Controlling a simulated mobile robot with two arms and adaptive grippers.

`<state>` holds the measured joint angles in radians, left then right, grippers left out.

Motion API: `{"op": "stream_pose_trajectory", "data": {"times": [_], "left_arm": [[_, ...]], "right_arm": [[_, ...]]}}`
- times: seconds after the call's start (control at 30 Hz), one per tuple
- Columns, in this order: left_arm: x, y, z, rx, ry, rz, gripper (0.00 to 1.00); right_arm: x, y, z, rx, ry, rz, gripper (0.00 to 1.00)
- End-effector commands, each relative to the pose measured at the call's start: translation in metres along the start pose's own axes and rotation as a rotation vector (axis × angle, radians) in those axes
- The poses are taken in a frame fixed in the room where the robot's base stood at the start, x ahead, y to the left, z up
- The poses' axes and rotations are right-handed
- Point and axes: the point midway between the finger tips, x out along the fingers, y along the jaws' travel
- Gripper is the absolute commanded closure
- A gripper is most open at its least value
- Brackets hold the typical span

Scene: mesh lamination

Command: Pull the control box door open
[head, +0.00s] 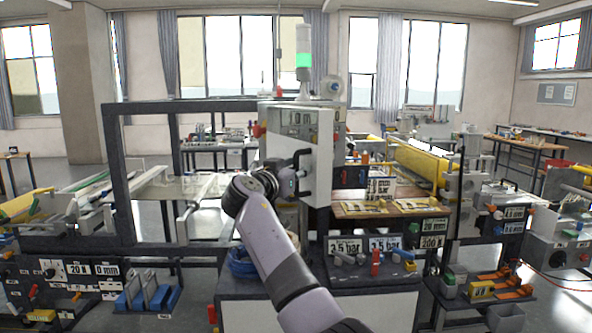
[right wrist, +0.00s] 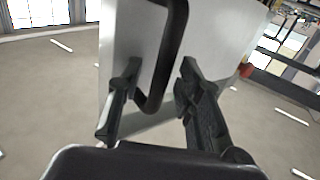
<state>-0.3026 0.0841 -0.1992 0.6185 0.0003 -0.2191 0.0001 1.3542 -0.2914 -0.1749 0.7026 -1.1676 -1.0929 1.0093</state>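The control box (head: 298,119) stands on the machine at the centre of the head view. Its pale door (head: 321,150) appears to stand at an angle to the box, partly open; my arm hides part of it. The door carries a black bar handle (head: 308,168). My right gripper (head: 296,172) is at the handle. In the right wrist view the handle (right wrist: 174,50) reaches down between the two fingers of the gripper (right wrist: 158,92), with gaps on both sides. The fingers are apart and the door panel (right wrist: 130,35) lies behind them. My left gripper is not in view.
A dark machine frame (head: 117,170) stands left of the box. A wooden work surface (head: 350,210) with yellow pieces is to the right. A signal tower with a green light (head: 303,60) stands above the box. Open floor shows beyond the door in the wrist view.

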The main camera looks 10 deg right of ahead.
Motion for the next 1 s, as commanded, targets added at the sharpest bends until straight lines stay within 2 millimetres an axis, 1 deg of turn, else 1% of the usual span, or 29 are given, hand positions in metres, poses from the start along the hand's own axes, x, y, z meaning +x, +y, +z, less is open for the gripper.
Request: {"op": "stream_pose_trajectory", "data": {"times": [0.17, 0.4, 0.5, 0.63, 0.87, 0.93, 0.97, 1.0], "left_arm": [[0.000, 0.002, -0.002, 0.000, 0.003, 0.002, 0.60], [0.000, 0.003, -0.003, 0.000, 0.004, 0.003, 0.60], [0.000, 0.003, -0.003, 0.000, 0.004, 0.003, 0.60], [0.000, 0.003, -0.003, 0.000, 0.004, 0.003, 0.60], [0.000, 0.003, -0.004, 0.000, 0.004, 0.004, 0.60], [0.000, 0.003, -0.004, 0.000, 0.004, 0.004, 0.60], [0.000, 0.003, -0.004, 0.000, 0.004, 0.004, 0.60], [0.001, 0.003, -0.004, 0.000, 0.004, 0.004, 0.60]], "right_arm": [[-0.021, -0.001, 0.001, 0.002, -0.001, -0.003, 0.67], [-0.058, -0.001, 0.001, 0.002, 0.000, -0.003, 0.67], [-0.067, -0.001, 0.000, 0.001, 0.000, -0.003, 0.67], [-0.071, 0.000, 0.000, 0.000, 0.000, 0.000, 0.67], [-0.071, 0.000, 0.000, 0.000, 0.000, -0.001, 0.67], [-0.070, -0.001, 0.005, -0.007, -0.006, -0.004, 0.67], [-0.068, -0.002, 0.011, -0.015, -0.013, -0.008, 0.67], [-0.066, -0.004, 0.022, -0.030, -0.026, -0.016, 0.67]]}}
